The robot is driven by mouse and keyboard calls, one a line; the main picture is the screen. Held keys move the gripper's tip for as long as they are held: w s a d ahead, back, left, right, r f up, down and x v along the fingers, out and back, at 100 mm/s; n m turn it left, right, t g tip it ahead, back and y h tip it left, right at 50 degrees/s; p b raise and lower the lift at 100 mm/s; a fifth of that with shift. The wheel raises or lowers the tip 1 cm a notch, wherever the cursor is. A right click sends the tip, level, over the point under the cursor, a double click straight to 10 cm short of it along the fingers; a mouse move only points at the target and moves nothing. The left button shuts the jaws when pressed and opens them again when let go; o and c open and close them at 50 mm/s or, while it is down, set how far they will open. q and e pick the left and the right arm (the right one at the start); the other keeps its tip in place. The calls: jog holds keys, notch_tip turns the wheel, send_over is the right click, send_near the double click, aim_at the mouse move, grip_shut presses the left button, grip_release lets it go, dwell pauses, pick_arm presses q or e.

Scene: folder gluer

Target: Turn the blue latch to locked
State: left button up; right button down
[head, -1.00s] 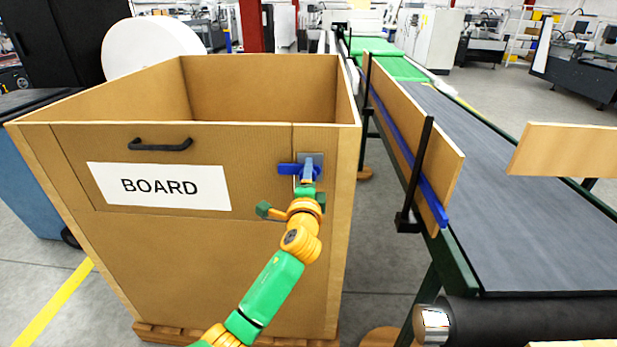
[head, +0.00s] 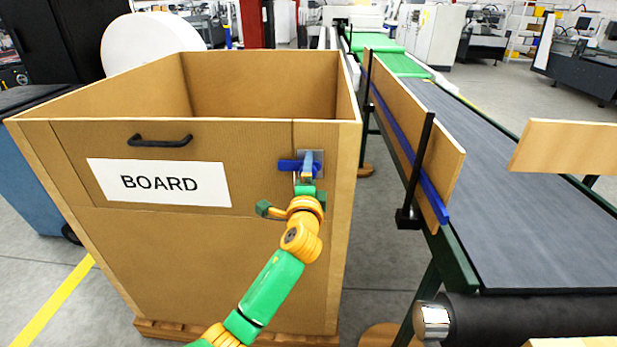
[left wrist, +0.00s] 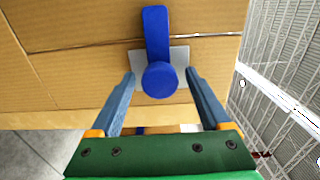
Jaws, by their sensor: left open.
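The blue latch (head: 287,168) is on a grey plate at the upper right of the front of the BOARD box. Its handle points left in the head view, lying level across the seam between front panel and corner post. In the left wrist view the latch (left wrist: 157,35) shows a round hub with the handle pointing up. My left gripper (head: 307,172) is at the latch, and its blue fingers partly hide it. In the left wrist view the gripper (left wrist: 160,73) is open, one finger on each side of the hub, with gaps. My right gripper is not in view.
The cardboard-brown box (head: 230,265) has a black handle (head: 160,141) and a BOARD label (head: 158,184). A grey conveyor (head: 500,190) with an upright side board (head: 420,125) stands to the right. A floor gap separates box and conveyor.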

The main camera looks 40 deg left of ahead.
pick_arm(q)
jog(key=v, duration=0.6)
jog(key=shift+s+d+b, duration=0.15)
jog(key=shift+b, duration=0.2)
